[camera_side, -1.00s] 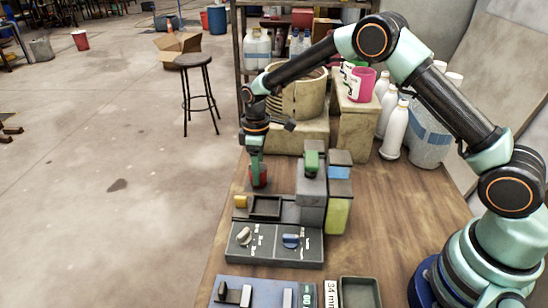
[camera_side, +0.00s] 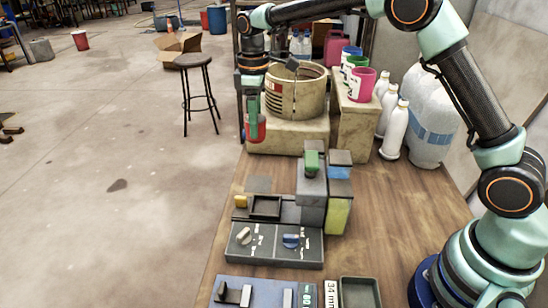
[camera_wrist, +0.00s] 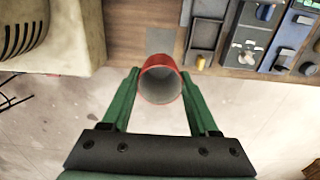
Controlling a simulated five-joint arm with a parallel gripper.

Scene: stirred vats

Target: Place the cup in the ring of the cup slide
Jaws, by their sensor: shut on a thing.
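A red cup (camera_side: 256,130) is held upright between the green fingers of my gripper (camera_side: 252,112), high above the far left edge of the wooden table. In the wrist view the cup (camera_wrist: 160,84) shows its open mouth, grey and empty inside, with my gripper (camera_wrist: 160,76) shut on its two sides. A dark square frame (camera_side: 265,207) beside a yellow knob (camera_side: 240,201) sits on the grey machine, nearer the camera than the cup; it looks like the ring of the cup slide. It also shows at the upper right of the wrist view (camera_wrist: 203,35).
A flat grey square (camera_side: 258,184) lies on the table behind the frame. Grey blocks with a green part (camera_side: 312,160) rise to its right. The control panel (camera_side: 270,247) has two knobs. A large beige vat (camera_side: 298,92) stands behind, close to my gripper.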

